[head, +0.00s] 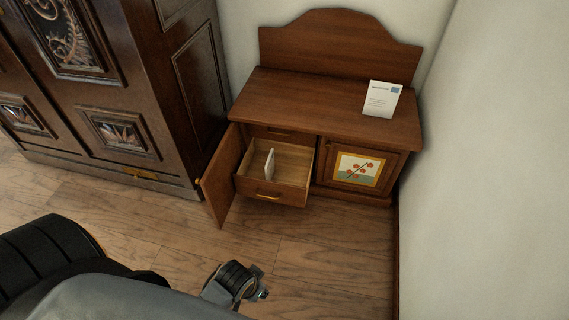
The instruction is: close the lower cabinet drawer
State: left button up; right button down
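The wooden cabinet (300,95) stands against the far wall. Its lower drawer (275,194) is pulled out on the left side, with a brass handle on its front. A small white item (269,163) stands inside it. A shut upper drawer (282,133) sits just above. The left cabinet door (220,178) is swung open beside the lower drawer. My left gripper (262,292) is low in the picture, in front of the cabinet and apart from the drawer. Its fingers are small and partly hidden, so I cannot tell their opening. My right gripper is out of view.
A large dark carved armoire (120,90) stands left of the cabinet. A white card (382,99) stands on the cabinet top. The right cabinet door (357,170), with a flower picture, is shut. A wall is close on the right. The wood floor (325,255) in front is clear.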

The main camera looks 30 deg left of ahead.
aim_at(276, 171)
jog(key=i, duration=0.3)
jog(key=u, duration=1.1)
